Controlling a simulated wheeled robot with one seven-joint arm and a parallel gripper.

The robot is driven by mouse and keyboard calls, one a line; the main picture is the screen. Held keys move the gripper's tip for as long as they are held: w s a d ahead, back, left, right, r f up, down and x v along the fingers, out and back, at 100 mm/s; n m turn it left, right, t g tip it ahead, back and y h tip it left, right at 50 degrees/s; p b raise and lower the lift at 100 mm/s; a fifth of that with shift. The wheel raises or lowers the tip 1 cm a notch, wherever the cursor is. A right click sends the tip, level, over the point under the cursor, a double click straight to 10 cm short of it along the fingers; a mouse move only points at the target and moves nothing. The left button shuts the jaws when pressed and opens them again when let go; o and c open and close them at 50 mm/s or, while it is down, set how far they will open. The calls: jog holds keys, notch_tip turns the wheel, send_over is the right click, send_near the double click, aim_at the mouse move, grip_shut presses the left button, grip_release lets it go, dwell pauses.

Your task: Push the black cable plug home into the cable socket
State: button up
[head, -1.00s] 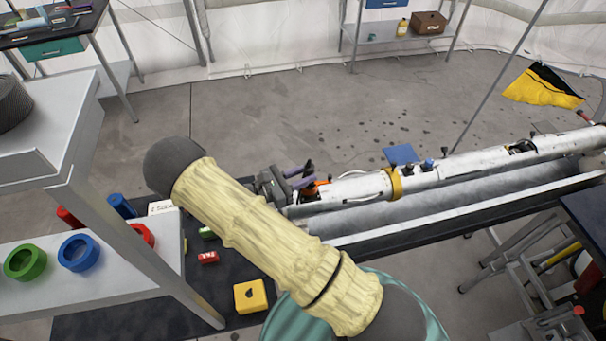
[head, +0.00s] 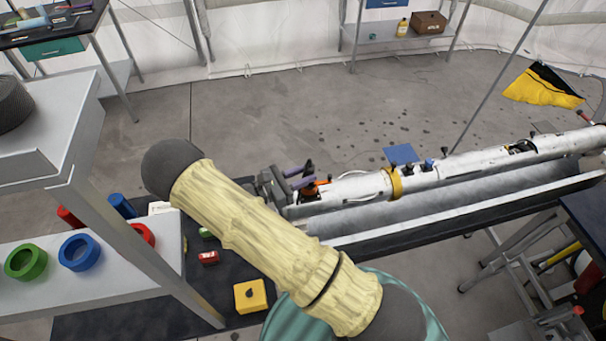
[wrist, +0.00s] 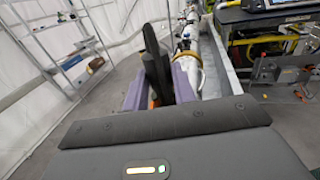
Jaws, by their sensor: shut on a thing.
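My gripper (head: 303,182) is at the near left end of a long white tube (head: 445,170). In the wrist view, its two purple fingers (wrist: 158,84) are closed around the upright black cable plug (wrist: 155,60). The plug's dark top also shows above the fingers in the head view (head: 308,167). An orange part (head: 322,184) sits right beside and below the fingers on the tube. The cable socket cannot be made out clearly; the fingers and plug hide the spot below. I cannot tell how deep the plug sits.
A yellow ring (head: 394,183) and a blue plate (head: 401,154) are farther along the tube, which lies over a grey trough (head: 430,211). A white shelf (head: 110,268) with coloured rings stands at left. A dark bench (head: 585,215) is at right. Open floor lies behind.

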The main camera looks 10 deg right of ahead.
jog(key=shift+f+b, duration=1)
jog(key=shift+f, duration=0.4)
jog(key=o, duration=1.1)
notch_tip(320, 180, up, 10)
jog(key=b, duration=0.3)
dwell(0.6)
